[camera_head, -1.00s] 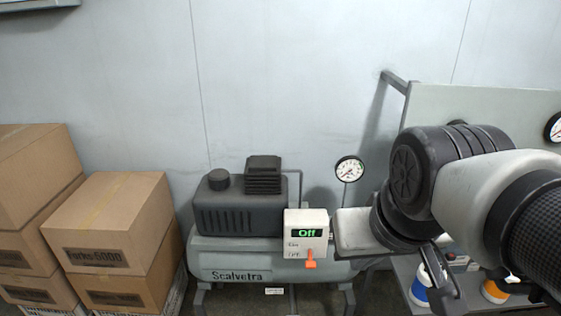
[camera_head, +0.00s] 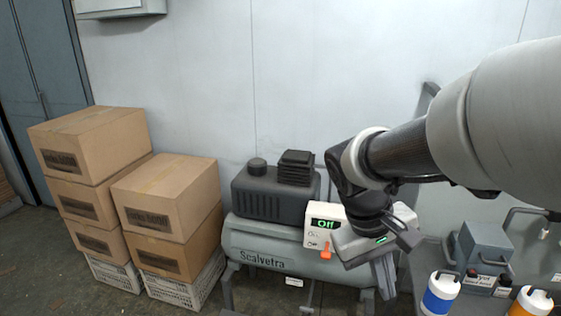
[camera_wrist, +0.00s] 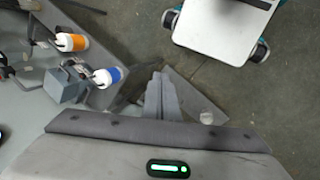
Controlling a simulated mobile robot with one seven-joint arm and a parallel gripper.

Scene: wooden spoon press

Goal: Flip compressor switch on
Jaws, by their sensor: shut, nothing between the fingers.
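The compressor (camera_head: 262,243) is a grey tank with a dark motor on top, standing against the wall in the head view. Its white control box (camera_head: 312,238) shows a green "Off" display. An orange switch lever (camera_head: 325,252) hangs on the box's front, pointing down. My gripper (camera_head: 386,290) is just right of the box, pointing down, its fingers together with nothing between them. It partly covers the box's right side. In the wrist view the closed fingers (camera_wrist: 158,97) show above the floor; the switch is not in that view.
Stacked cardboard boxes (camera_head: 165,200) on white crates stand left of the compressor. At right, a bench holds a blue-banded bottle (camera_head: 440,293), an orange-banded bottle (camera_head: 530,303) and a grey press-like device (camera_head: 484,252). Floor in front of the boxes is clear.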

